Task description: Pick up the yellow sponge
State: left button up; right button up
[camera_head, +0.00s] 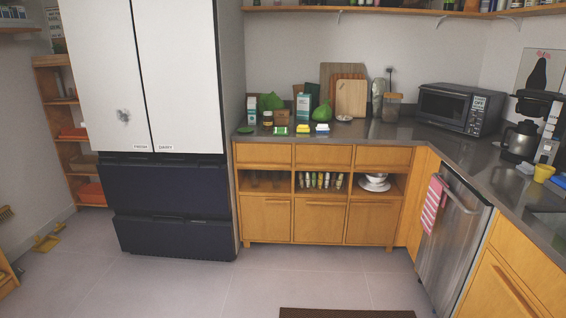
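A small yellow item (302,128) lies near the front of the back counter, between a green-and-white packet and a blue-and-white item. It may be the yellow sponge, but it is too small to be sure. A yellow cup-like object (543,173) stands on the right counter by the coffee maker. Neither of my grippers shows in this view.
The grey counter (400,132) runs along the back and right walls. Behind the small items stand cartons, cutting boards (351,98) and a toaster oven (460,108). A fridge (185,75) stands left. A brown mat (345,313) lies on mostly clear floor.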

aim_at(302, 129)
jog(key=i, duration=1.1)
jog(key=i+j+z, duration=0.15)
jog(key=i, duration=1)
